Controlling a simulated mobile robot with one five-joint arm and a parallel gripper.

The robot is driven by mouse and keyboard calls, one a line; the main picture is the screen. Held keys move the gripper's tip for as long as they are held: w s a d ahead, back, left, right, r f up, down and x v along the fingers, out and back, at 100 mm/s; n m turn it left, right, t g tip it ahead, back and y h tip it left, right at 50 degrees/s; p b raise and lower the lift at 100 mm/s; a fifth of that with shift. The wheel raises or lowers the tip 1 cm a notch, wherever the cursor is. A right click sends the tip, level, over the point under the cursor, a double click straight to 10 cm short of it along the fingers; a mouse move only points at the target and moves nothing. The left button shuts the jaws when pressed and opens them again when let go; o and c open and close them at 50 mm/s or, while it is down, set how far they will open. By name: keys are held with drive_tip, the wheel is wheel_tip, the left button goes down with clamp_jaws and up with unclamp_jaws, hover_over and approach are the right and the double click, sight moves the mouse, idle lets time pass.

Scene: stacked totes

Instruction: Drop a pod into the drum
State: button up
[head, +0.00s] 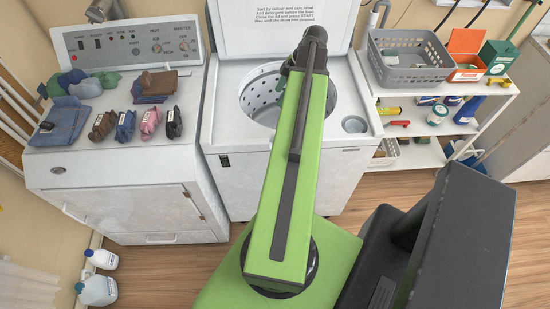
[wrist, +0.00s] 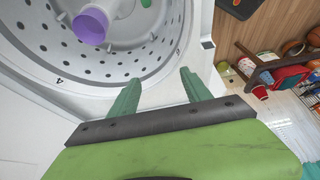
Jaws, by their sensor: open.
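The drum (head: 246,104) is the perforated metal basin in the open white top-loading washer (head: 238,170); my green arm covers part of it. In the wrist view, the drum wall (wrist: 45,65) with its rows of holes fills the upper left. A purple cylinder (wrist: 90,25) and a small green piece (wrist: 146,3) show in the drum area; I cannot tell whether either is a pod. My gripper (wrist: 160,77) has its two teal fingers apart and nothing between them, beside the drum's rim. No pod is clearly recognisable.
Clothes (head: 67,120) and several small bundles lie on the white machine (head: 115,180) at left. The right shelf (head: 440,91) holds a grey basket (head: 411,76), an open orange box (head: 466,72) and a green box (head: 499,62). White jugs (head: 96,290) stand on the floor.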

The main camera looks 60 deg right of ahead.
drive_tip(key=p+v, duration=1.2)
drive_tip(key=v, duration=0.3)
drive_tip(key=shift+w+r, duration=0.1)
drive_tip(key=w+a+f+n+g+y+b, duration=0.1)
drive_tip(key=w+a+f+n+b, duration=0.25)
drive_tip(key=w+a, duration=0.85)
drive_tip(key=w+a+f+n+g+b, duration=0.1)
drive_tip(key=w+a+f+n+b, duration=0.3)
drive_tip(key=w+a, duration=0.8)
drive_tip(key=w+a+f+m+h+b, duration=0.1)
drive_tip(key=a+m, duration=0.4)
drive_tip(key=a, duration=0.5)
drive_tip(key=w+a+f+m+g+h+b, duration=0.1)
drive_tip(key=a+f+m+b, duration=0.2)
drive_tip(key=a, duration=0.7)
drive_tip(key=w+a+f+m+g+h+b, duration=0.1)
drive_tip(key=a+f+m+b, duration=0.2)
drive_tip(key=a, duration=0.7)
wheel_tip(320, 180, down, 2)
drive_tip(key=m, duration=0.3)
drive_tip(key=shift+w+f+m+h, duration=0.2)
drive_tip(key=shift+w+m+h, duration=0.05)
drive_tip(key=shift+m+h, duration=0.15)
